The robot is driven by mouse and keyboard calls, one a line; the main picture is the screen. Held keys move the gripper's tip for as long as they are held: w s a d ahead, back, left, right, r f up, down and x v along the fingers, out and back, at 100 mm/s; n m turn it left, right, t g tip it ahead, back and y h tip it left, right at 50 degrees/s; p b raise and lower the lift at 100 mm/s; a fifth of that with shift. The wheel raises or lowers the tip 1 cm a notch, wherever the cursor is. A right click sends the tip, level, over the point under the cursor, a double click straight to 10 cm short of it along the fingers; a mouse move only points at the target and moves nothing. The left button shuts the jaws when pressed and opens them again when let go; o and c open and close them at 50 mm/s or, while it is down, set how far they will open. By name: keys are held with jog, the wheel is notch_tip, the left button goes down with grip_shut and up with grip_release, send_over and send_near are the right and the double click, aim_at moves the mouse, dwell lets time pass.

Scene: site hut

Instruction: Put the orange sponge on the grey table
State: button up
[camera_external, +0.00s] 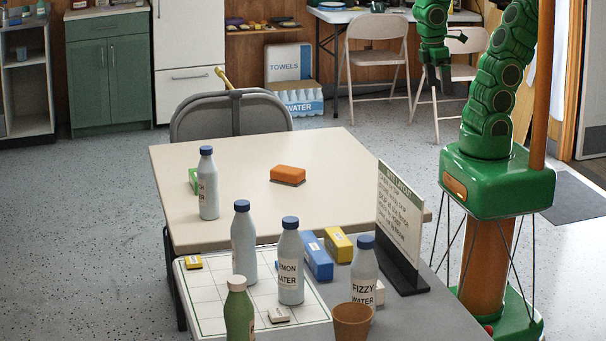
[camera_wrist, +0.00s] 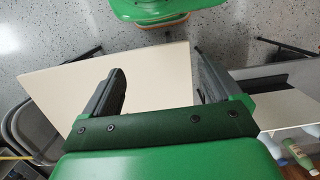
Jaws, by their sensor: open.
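The orange sponge (camera_external: 287,174) lies on the cream table (camera_external: 330,200), near its middle, with a dark underside. The grey table (camera_external: 430,315) stands in the foreground, against the near side of the cream table, and holds bottles and other items. My gripper (camera_external: 433,84) hangs in the air at the upper right, well away from the sponge. In the wrist view my gripper (camera_wrist: 160,88) is open, with nothing between its fingers and the cream table (camera_wrist: 150,65) below. I cannot make out the sponge in the wrist view.
On the grey table are a white gridded board (camera_external: 211,307), several bottles, a blue box (camera_external: 316,257), a yellow box (camera_external: 338,244), a brown cup (camera_external: 352,325) and an upright sign (camera_external: 400,215). A bottle (camera_external: 208,185) and a green item (camera_external: 194,181) stand left on the cream table. Bare grey surface shows at the right front.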

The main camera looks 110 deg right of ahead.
jog(key=w+d+m, duration=0.2)
jog(key=w+d, duration=0.1)
jog(key=w, duration=1.1)
jog(key=m+g+y, duration=0.1)
jog(key=m+y, duration=0.2)
jog(key=m, duration=0.4)
send_over(287, 169)
jog(key=w+d, duration=0.1)
jog(key=d, duration=0.1)
jog(key=f, duration=2.4)
jog(key=shift+w+a+f, duration=0.15)
jog(key=shift+a, duration=0.1)
jog(key=shift+d+f, duration=0.15)
jog(key=shift+f, duration=0.25)
jog(key=shift+x, duration=3.7)
jog(key=shift+w+f, duration=0.15)
jog(key=c, duration=1.1)
